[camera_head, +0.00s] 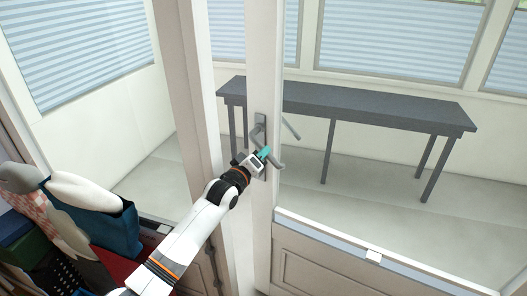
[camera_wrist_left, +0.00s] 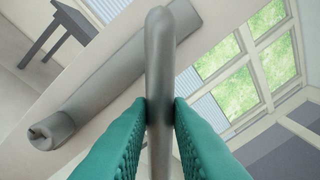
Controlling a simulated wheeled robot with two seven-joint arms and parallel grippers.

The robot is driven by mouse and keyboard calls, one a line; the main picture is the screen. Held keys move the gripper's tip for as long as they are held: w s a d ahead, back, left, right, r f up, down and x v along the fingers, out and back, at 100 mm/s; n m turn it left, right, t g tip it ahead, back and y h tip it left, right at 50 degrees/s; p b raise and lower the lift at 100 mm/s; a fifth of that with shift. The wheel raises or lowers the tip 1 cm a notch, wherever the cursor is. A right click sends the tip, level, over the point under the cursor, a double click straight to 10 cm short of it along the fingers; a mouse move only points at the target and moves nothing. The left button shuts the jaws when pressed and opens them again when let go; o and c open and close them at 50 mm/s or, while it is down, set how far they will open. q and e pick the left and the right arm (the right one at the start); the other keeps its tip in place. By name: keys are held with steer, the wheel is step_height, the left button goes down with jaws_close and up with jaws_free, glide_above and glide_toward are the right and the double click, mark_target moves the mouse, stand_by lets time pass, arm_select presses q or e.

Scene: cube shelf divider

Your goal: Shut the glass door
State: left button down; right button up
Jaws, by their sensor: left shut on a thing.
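The glass door (camera_head: 349,252) has a white frame with a glass pane above a panelled lower part, and the room behind shows through it. Its grey lever handle (camera_head: 273,163) sits on the upright edge stile in the middle of the head view. My left gripper (camera_head: 264,155), with teal fingers, is at the handle. In the left wrist view the two teal fingers (camera_wrist_left: 160,108) are closed on either side of the grey handle bar (camera_wrist_left: 158,45), touching it. A gap by the door's edge shows beside the neighbouring post. My right gripper is not in view.
A long dark table (camera_head: 350,105) stands behind the glass. A white post (camera_head: 192,90) rises just left of the door edge. At the lower left are a blue bag (camera_head: 108,222) and other items near my arm. The floor beyond is clear.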

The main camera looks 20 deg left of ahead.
arm_select(q)
steer(key=shift+n+y, duration=0.4)
steer(key=shift+y, duration=0.2)
steer(key=s+p, duration=0.2)
steer(key=s, duration=0.1)
steer(key=s+p, duration=0.3)
steer(key=shift+a, duration=0.2)
steer(key=shift+n+y, duration=0.4)
steer(key=shift+y, duration=0.2)
steer(key=shift+s+p, duration=2.4)
steer(key=shift+s, duration=0.6)
